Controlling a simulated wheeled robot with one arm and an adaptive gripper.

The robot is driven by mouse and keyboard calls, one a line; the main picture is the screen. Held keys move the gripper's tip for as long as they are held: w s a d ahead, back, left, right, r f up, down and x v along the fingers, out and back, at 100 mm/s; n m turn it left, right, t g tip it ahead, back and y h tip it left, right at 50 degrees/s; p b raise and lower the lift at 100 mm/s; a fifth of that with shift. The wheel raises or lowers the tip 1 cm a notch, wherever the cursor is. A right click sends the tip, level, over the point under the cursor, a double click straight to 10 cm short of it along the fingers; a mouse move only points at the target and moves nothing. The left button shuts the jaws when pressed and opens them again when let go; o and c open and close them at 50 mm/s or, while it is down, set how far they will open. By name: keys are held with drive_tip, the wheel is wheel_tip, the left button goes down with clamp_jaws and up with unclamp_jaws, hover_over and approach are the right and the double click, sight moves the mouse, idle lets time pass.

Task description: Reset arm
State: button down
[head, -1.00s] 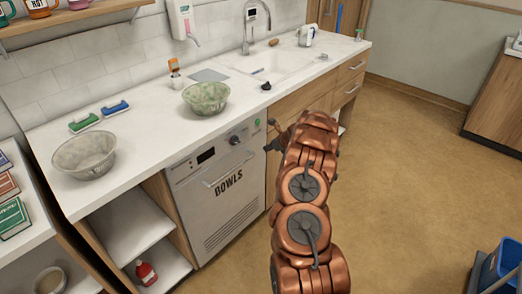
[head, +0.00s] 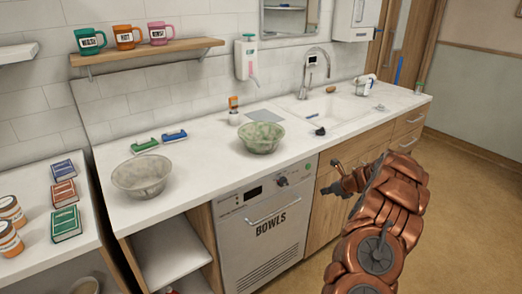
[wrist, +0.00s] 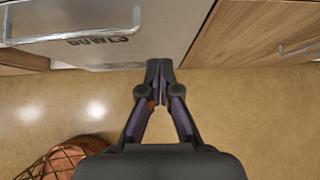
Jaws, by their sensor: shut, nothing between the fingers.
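My gripper (wrist: 159,68) is shut and empty in the wrist view, its fingertips together over the floor in front of the cabinet fronts. In the head view my gripper (head: 333,176) shows small and dark at the end of my copper arm. It is in front of the wooden drawers, just right of the dishwasher (head: 266,235) marked BOWLS. The dishwasher's front and handle also show at the top of the wrist view (wrist: 110,50).
The counter (head: 205,165) holds a grey bowl (head: 141,178), a green bowl (head: 261,138), two brushes and a sink (head: 335,107). Mugs stand on a wall shelf (head: 150,53). Boxes and jars stand on the left unit (head: 25,262). Open floor (head: 460,185) lies at the right.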

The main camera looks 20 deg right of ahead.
drive_tip(key=s+a+r+n+g+y, duration=0.1)
drive_tip(key=s+a+r+n+g, duration=0.15)
drive_tip(key=a+r+n, duration=0.65)
drive_tip(key=s+a+r+n+g+y+p, duration=0.1)
drive_tip(key=s+a+r+n+y, duration=0.15)
drive_tip(key=a, duration=1.15)
drive_tip(key=s+a+r+n+g+y, duration=0.15)
drive_tip(key=s+a+r+n, duration=0.35)
drive_tip(key=a, duration=0.7)
drive_tip(key=s+a+r+n+g+h, duration=0.1)
drive_tip(key=s+a+r+n+g, duration=0.1)
drive_tip(key=s+a+n, duration=0.35)
drive_tip(key=s+a+r+n+g+h, duration=0.1)
drive_tip(key=s+a+r+n, duration=0.15)
drive_tip(key=s, duration=0.65)
drive_tip(key=s+d+n+g+h, duration=0.1)
drive_tip(key=s+n, duration=0.2)
drive_tip(key=s, duration=0.4)
drive_tip(key=s+n+h, duration=0.2)
drive_tip(key=s+n, duration=0.1)
drive_tip(key=s, duration=0.5)
drive_tip(key=s+d+n+g+h+p, duration=0.1)
drive_tip(key=s+n+h, duration=0.1)
drive_tip(key=s, duration=0.5)
drive_tip(key=shift+s+d+n+g, duration=0.2)
drive_tip(key=shift+d+n+g, duration=0.15)
drive_tip(key=shift+n, duration=0.1)
